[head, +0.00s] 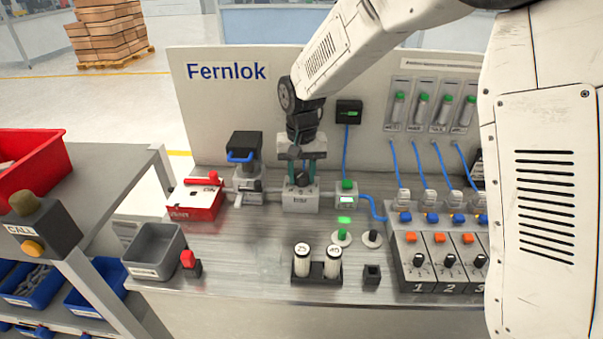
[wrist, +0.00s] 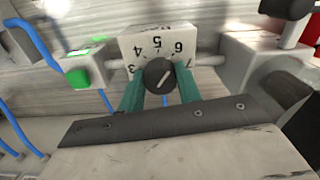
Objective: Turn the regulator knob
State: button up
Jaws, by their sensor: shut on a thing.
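The regulator is a light grey block (head: 300,202) on the bench below my gripper. In the wrist view its face (wrist: 152,42) carries a printed number scale, with 3 to 7 readable. Its round black knob (wrist: 160,76) has a pale pointer line that slants on the dial. My gripper (wrist: 160,88) has green fingers, one on each side of the knob, and is shut on it. In the head view my gripper (head: 301,176) reaches down onto the regulator from above, and the knob is mostly hidden between the fingers.
Left of the regulator stand a valve unit with a blue handle (head: 240,157) and a red box (head: 196,201). To the right is a small unit with a green button (head: 347,185). Two white cylinders (head: 302,260) stand in a black holder in front.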

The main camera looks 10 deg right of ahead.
aim_at(302, 175)
jog(key=shift+n, duration=3.2)
jog(key=o, duration=1)
notch_tip(302, 175, up, 8)
jog(key=shift+f, duration=0.1)
